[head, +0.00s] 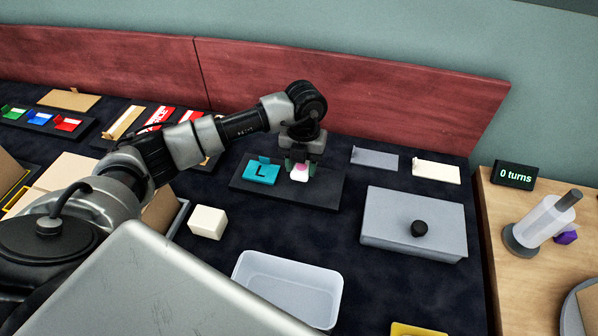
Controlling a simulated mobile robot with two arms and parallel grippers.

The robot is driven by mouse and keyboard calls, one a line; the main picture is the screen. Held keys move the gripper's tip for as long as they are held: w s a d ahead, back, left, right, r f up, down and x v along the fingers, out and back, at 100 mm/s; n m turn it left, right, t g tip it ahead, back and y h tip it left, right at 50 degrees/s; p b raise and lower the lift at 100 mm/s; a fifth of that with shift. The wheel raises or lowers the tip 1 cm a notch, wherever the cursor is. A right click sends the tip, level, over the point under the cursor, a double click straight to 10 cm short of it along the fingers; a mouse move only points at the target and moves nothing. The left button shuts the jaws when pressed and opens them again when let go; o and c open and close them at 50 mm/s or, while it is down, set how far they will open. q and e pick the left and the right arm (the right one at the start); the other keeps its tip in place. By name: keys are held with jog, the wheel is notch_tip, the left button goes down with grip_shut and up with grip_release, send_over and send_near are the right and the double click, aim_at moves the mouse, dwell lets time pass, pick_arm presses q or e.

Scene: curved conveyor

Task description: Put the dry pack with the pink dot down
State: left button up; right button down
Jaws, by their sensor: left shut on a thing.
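The dry pack (299,174) is a small white block with a pink dot on top. My left gripper (300,164) points down over the dark tray (325,191) and is shut on the pack. The pack is at the tray, to the right of a teal piece marked L (261,172). I cannot tell whether the pack's underside touches the tray. My right gripper is not in view.
A white block (208,222) and an open white bin (289,287) stand nearer. A grey box with a black knob (400,222) is to the right. Grey (374,159) and cream (436,172) flat pieces lie behind. A red panel (360,100) bounds the back.

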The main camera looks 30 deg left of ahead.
aim_at(299, 174)
pick_arm(q)
jog(key=shift+w+a+f, duration=0.35)
jog(key=shift+a+f, duration=0.1)
jog(key=shift+a, duration=0.05)
jog(key=shift+f, duration=1.95)
jog(key=shift+f, duration=0.15)
jog(key=o, duration=0.9)
jog(key=r, duration=0.4)
jog(key=w+r, duration=0.1)
jog(key=r, duration=0.7)
jog(key=shift+w+a+r, duration=0.15)
jog(key=shift+w, duration=0.05)
